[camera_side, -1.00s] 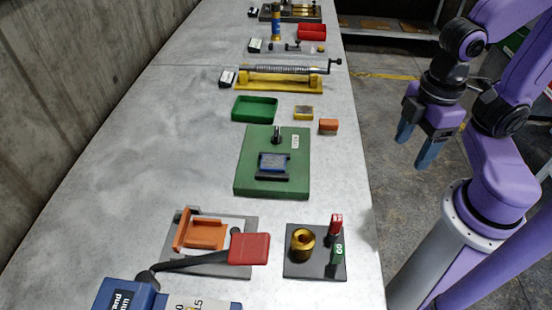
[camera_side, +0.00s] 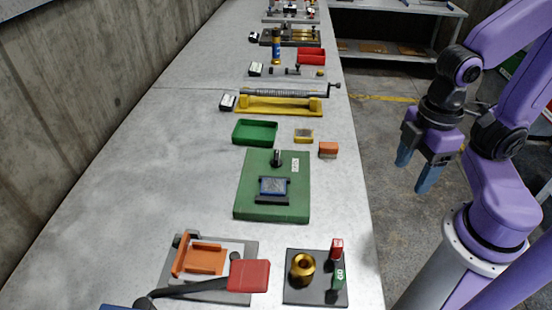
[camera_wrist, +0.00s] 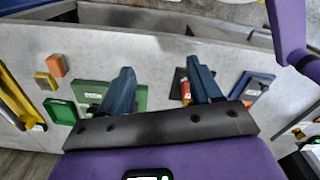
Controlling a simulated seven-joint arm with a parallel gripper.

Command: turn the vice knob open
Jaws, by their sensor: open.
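A green base plate (camera_side: 245,199) lies on the bench in the middle of the side view. A blue block (camera_side: 273,186) sits on it between dark jaws, and a dark upright knob (camera_side: 277,157) stands behind the block, which I take to be the vice knob. My gripper (camera_side: 415,168) is open and empty, well to the right of the plate, beyond the bench edge. In the wrist view, my two fingers (camera_wrist: 160,70) are spread apart with nothing between them. The green plate (camera_wrist: 137,98) is partly hidden behind the left finger there.
A dark plate (camera_side: 315,296) with a brass cylinder and red and green pieces lies in front. Left of it is an orange fixture (camera_side: 206,260) with a red-handled lever (camera_side: 249,276). A green tray (camera_side: 254,133), an orange block (camera_side: 328,149) and a yellow-based spring rig (camera_side: 280,105) lie behind the vice.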

